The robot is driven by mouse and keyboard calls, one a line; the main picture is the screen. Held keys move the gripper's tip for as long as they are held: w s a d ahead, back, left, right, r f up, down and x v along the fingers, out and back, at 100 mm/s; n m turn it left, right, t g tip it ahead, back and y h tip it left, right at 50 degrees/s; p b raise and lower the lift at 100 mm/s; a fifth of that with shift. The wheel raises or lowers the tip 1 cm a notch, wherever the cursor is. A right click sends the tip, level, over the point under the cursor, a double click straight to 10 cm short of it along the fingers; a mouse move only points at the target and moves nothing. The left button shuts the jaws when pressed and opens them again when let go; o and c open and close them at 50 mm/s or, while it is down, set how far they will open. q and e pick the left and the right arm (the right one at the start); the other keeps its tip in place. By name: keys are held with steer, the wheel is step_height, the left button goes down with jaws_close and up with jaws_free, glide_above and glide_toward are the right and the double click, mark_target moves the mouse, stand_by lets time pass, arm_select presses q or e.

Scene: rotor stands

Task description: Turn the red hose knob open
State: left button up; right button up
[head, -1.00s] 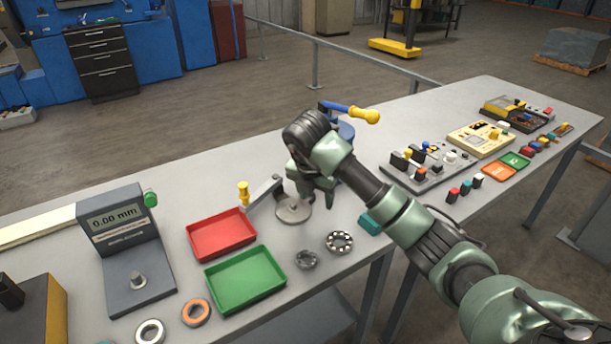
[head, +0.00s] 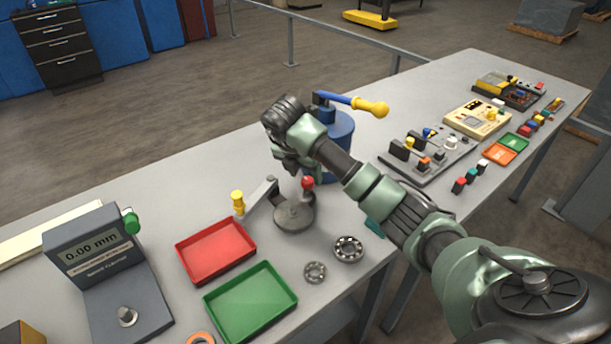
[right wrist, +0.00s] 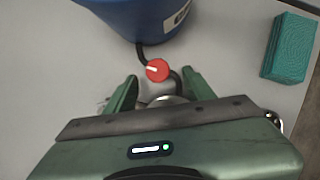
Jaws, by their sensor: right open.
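The red hose knob (head: 308,183) shows just below my right gripper (head: 298,168) in the head view, beside the blue container (head: 340,140). In the right wrist view the round knob (right wrist: 157,70) has a white mark pointing roughly left. A black hose (right wrist: 142,53) runs from the blue container to the knob and on behind it. My right gripper (right wrist: 160,90) is open, its two green fingers apart, with the knob just beyond and between the fingertip line. I see no contact with the knob. My left gripper is not in view.
A round grey base with a lever arm (head: 293,215) stands just in front of the knob. A blue-and-yellow handle (head: 352,102) tops the container. A teal block (right wrist: 289,48) lies at right. Red (head: 215,250) and green (head: 250,302) trays and bearings (head: 348,249) are nearer.

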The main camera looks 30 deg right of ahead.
mark_target(307, 180)
steer(key=shift+x, duration=1.15)
steer(key=shift+w+f, duration=0.2)
steer(key=shift+f, duration=0.1)
jaws_close()
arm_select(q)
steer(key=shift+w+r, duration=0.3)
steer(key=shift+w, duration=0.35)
